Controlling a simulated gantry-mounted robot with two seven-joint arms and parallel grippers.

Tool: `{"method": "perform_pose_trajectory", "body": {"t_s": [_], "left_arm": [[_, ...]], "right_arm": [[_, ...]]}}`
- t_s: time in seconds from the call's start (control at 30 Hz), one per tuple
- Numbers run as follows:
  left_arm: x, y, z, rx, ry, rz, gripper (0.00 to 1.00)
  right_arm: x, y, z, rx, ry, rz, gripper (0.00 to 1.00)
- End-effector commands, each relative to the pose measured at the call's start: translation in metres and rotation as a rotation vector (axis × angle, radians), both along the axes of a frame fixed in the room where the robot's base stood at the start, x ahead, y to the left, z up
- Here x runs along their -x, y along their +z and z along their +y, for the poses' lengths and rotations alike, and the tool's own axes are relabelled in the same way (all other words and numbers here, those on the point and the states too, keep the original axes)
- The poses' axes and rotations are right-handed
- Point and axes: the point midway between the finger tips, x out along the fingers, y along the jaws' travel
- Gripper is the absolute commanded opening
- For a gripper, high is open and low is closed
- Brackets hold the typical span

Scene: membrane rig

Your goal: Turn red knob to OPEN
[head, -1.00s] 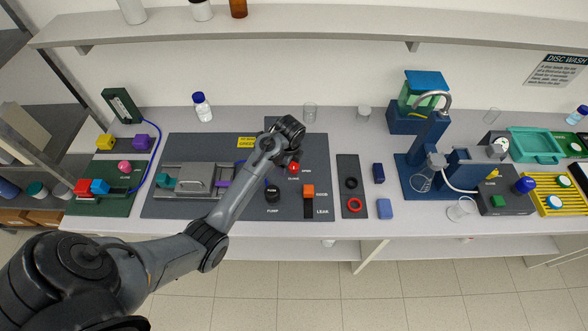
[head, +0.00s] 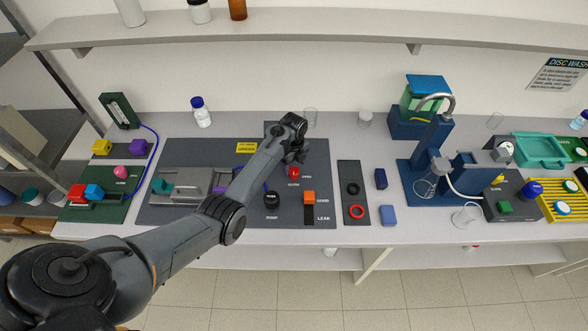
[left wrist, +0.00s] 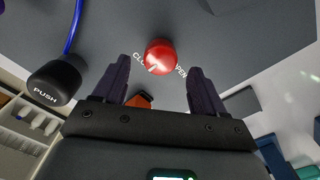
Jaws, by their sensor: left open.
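The red knob (head: 293,173) sits on the dark grey panel (head: 190,217), with CLOSE and OPEN labels beside it. In the left wrist view the round red knob (left wrist: 160,57) shows a pale mark on its lower face, pointing toward the CLOSE side. My left gripper (head: 297,158) is over the knob, seen from above in the head view. In the left wrist view the left gripper's fingers (left wrist: 160,80) are spread apart, with the knob between and beyond the tips. I cannot tell whether they touch it. My right gripper is out of view.
A black PUSH knob (head: 271,198) and an orange switch (head: 309,198) are close to the red knob on the panel. A dark strip with a red ring (head: 357,212) lies to the right.

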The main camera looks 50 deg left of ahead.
Motion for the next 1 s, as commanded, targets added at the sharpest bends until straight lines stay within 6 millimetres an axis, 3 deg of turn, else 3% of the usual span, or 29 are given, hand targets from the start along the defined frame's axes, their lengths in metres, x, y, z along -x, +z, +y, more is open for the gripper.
{"method": "perform_pose_trajectory", "body": {"t_s": [0.23,0.63,1.0], "left_arm": [[0.0,-0.026,0.0,0.0,0.001,0.0,0.71],[0.0,-0.031,0.0,-0.001,0.001,-0.001,0.71],[0.0,-0.031,0.0,-0.001,0.001,0.0,0.16]], "right_arm": [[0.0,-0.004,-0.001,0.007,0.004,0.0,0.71],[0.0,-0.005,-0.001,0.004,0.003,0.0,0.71],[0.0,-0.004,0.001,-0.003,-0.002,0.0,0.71]]}}
